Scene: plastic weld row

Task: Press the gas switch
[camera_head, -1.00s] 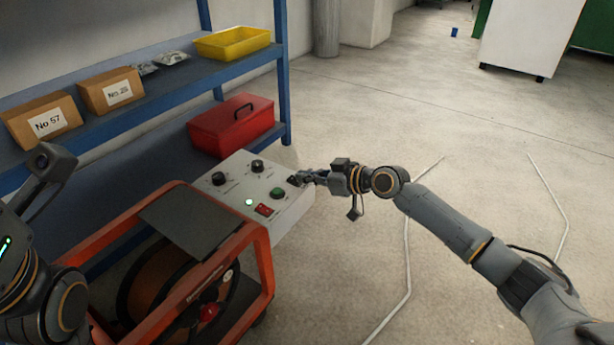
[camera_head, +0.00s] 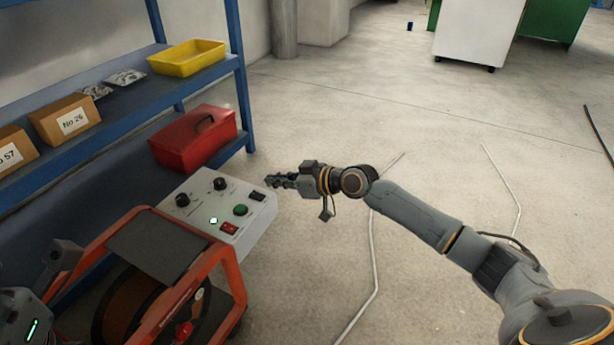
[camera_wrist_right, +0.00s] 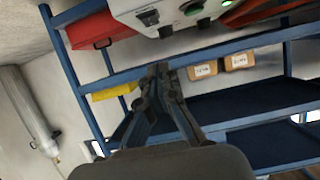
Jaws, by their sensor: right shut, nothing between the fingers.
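A pale grey control box (camera_head: 243,236) is mounted on an orange-framed machine in the head view. The labels are too small to read, so I cannot tell which is the gas switch. My right gripper (camera_head: 271,181) is shut and empty, just beyond the box's far right corner, apart from the black switch in the picture. The wrist view shows the gripper (camera_wrist_right: 158,70) below the box (camera_wrist_right: 125,8). My left gripper's fingers are out of view.
A blue shelf (camera_head: 240,85) on the left holds cardboard boxes (camera_head: 64,121), a yellow tray (camera_head: 186,62) and a red toolbox (camera_head: 189,143). The orange frame (camera_head: 226,273) carries a reel. Open floor lies to the right.

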